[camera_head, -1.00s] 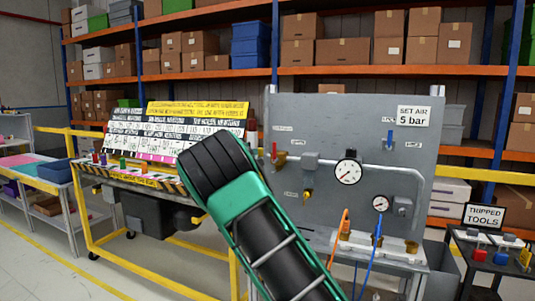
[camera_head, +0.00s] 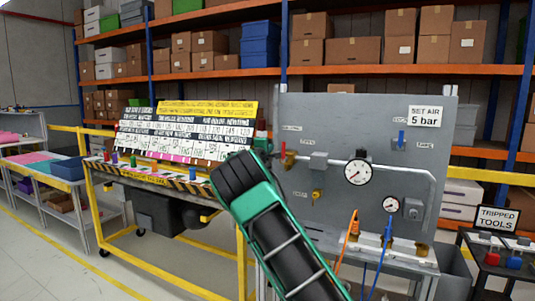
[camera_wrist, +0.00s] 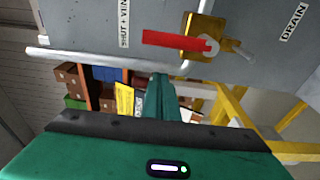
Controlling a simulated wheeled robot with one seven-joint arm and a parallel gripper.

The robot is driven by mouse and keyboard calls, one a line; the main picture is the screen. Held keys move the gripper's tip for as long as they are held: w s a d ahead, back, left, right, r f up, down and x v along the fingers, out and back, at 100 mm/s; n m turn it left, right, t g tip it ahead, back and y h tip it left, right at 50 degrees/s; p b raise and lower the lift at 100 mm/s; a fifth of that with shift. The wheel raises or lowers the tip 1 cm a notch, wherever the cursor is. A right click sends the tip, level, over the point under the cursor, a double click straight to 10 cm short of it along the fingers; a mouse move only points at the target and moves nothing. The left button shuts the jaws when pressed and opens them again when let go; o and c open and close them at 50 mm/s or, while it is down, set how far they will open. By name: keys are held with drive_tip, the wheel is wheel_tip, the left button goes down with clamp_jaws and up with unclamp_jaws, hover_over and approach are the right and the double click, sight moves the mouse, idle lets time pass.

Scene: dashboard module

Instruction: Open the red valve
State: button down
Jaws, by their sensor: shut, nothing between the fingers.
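The red valve has a red lever (camera_head: 283,150) at the left edge of the grey panel (camera_head: 425,160), at the end of a white pipe. In the wrist view the red lever (camera_wrist: 172,41) lies nearly level in the picture, beside a brass valve body (camera_wrist: 203,38). My gripper's green fingers (camera_wrist: 162,82) show in the wrist view, closed together and empty. They appear below the lever in that picture, apart from it. In the head view my green and black arm covers the panel's lower left, and the fingertips are hidden.
The panel carries a large gauge (camera_head: 358,171), a small gauge (camera_head: 391,205), a blue lever (camera_head: 401,138) and a brass fitting (camera_head: 318,194). Orange and blue hoses hang below. A yellow-framed bench (camera_head: 165,173) stands left, and a dark tool table (camera_head: 490,248) right.

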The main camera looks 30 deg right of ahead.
drive_tip(key=s, duration=0.1)
drive_tip(key=s+d, duration=0.1)
drive_tip(key=s, duration=0.1)
drive_tip(key=shift+s+d, duration=0.35)
idle(0.4)
